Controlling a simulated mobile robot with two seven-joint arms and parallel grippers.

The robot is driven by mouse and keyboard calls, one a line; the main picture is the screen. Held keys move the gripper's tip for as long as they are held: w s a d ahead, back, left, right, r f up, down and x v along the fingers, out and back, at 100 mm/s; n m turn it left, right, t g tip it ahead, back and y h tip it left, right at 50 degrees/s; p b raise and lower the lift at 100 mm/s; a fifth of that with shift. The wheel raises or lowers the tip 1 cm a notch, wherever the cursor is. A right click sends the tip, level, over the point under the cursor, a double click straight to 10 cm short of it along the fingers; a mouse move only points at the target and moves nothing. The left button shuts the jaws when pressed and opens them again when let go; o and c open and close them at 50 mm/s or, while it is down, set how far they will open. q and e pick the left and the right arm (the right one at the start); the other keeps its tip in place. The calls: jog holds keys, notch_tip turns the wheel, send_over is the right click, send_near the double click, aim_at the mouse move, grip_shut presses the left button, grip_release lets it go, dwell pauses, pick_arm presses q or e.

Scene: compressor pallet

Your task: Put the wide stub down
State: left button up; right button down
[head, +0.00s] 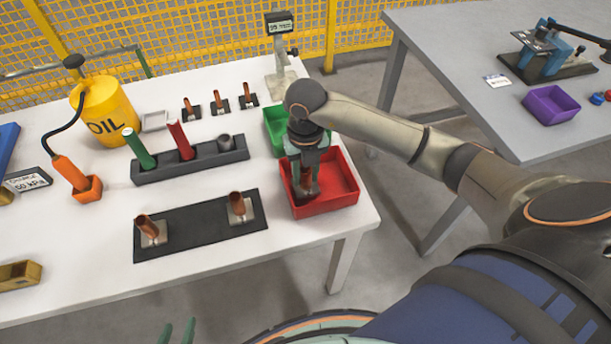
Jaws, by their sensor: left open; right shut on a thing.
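My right gripper (308,176) points down inside the red bin (342,200) at the table's right end. It is shut on a copper stub (305,183), taken as the wide stub, mostly hidden by the fingers. Whether the stub touches the bin floor I cannot tell. Two other copper stubs on metal plates, one at the left (147,229) and one at the right (238,205), stand on a black mat (195,227). My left gripper (178,333) is open and empty at the bottom edge, only its fingertips showing.
A green bin (272,131) sits directly behind the red bin. A dark rack (200,160) holds a green and a red cylinder and a grey piece. Several small stubs (218,101) stand behind it. A yellow oil can (104,110) is at back left.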

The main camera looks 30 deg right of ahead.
jog(key=shift+f, duration=0.65)
jog(key=shift+f, duration=0.15)
jog(key=c, duration=0.6)
grip_release()
jog(key=shift+o, duration=0.2)
